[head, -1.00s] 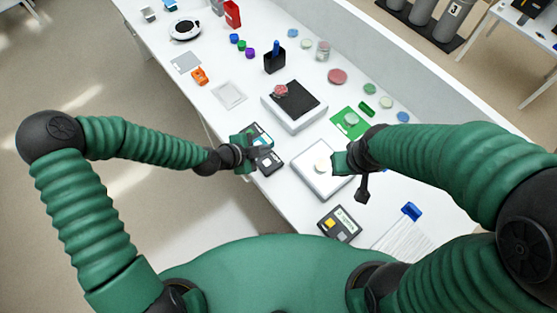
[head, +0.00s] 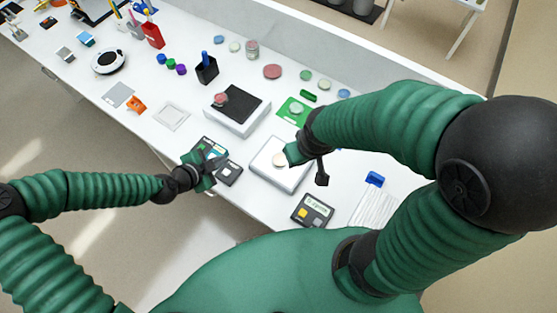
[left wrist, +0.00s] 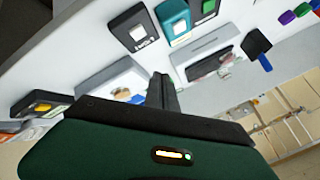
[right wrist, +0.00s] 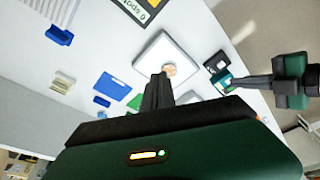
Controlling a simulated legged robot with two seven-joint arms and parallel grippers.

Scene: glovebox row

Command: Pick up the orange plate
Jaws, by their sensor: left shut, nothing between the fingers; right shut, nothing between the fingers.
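My left gripper (head: 220,160) is shut and empty to the left of the device, over small dark boxes (head: 229,173). I cannot tell whether either gripper touches anything.
A red dish (head: 220,99) sits on a black-topped device (head: 240,117) behind. A green dish (head: 295,107) lies on a green mat, with several other dishes near the back wall. A dark box (head: 312,210) stands in front. An orange clip-like object (head: 135,104) lies farther left.

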